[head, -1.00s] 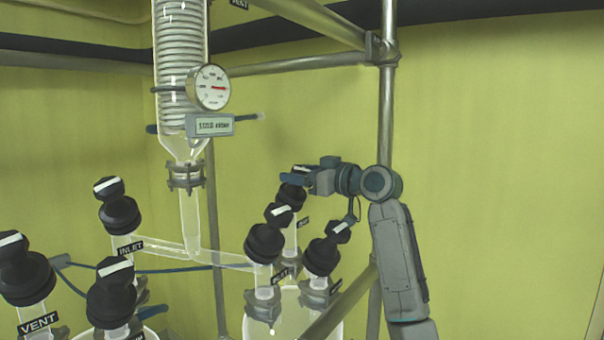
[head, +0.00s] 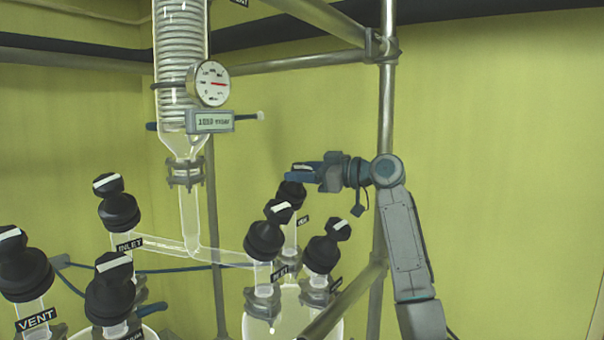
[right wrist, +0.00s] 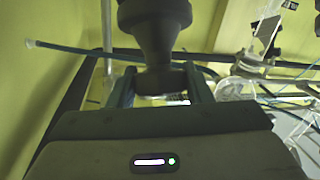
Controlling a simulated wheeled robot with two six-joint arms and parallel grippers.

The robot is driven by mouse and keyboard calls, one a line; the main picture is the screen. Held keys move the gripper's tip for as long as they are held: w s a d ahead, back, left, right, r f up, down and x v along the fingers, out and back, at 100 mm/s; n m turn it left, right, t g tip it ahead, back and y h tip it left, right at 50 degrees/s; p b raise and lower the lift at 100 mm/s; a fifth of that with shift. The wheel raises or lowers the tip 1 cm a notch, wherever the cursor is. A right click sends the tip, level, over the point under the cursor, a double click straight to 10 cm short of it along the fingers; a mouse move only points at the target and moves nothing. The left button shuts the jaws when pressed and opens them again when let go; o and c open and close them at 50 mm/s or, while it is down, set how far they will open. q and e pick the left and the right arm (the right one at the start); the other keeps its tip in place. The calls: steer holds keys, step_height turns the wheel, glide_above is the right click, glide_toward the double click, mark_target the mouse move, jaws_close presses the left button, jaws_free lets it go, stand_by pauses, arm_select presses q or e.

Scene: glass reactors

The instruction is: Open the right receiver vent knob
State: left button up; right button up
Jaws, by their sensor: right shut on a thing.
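My right gripper (head: 300,174) comes in from the right in the head view and is shut on a black vent knob (head: 291,193) at the back of the right receiver (head: 290,318). A small label (head: 303,220) beside this knob is too blurred to read surely. In the right wrist view, the black knob (right wrist: 154,45) stands between the two fingers of the gripper (right wrist: 158,88). The gripper hides the knob's top, so its pointer angle cannot be told. My left gripper is not in view.
Two other black knobs, one at front left (head: 265,240) and one at front right (head: 322,252), stand close below the gripper. A glass condenser with a dial gauge (head: 209,83) hangs to the left. A metal post (head: 387,120) and rail stand close to my right arm.

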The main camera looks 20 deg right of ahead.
mark_target(302, 168)
steer(key=o, duration=1)
steer(key=shift+r+b, duration=0.45)
steer(key=shift+r, duration=0.05)
steer(key=shift+s+a+r+b, duration=0.1)
steer(key=shift+s+r+b, duration=0.15)
steer(key=shift+r+b, duration=0.3)
steer(key=shift+s+a+r+b, duration=0.1)
steer(key=shift+s+r+b, duration=0.1)
steer(key=shift+r+b, duration=0.35)
steer(key=s+a+r+b, duration=0.1)
steer(key=s+a+b, duration=0.1)
steer(key=s, duration=0.5)
steer(key=s+a+b, duration=0.2)
steer(key=s+b, duration=0.1)
steer(key=s, duration=0.4)
steer(key=shift+s+r+b, duration=0.25)
steer(key=shift+r+b, duration=0.1)
steer(key=shift+r, duration=0.05)
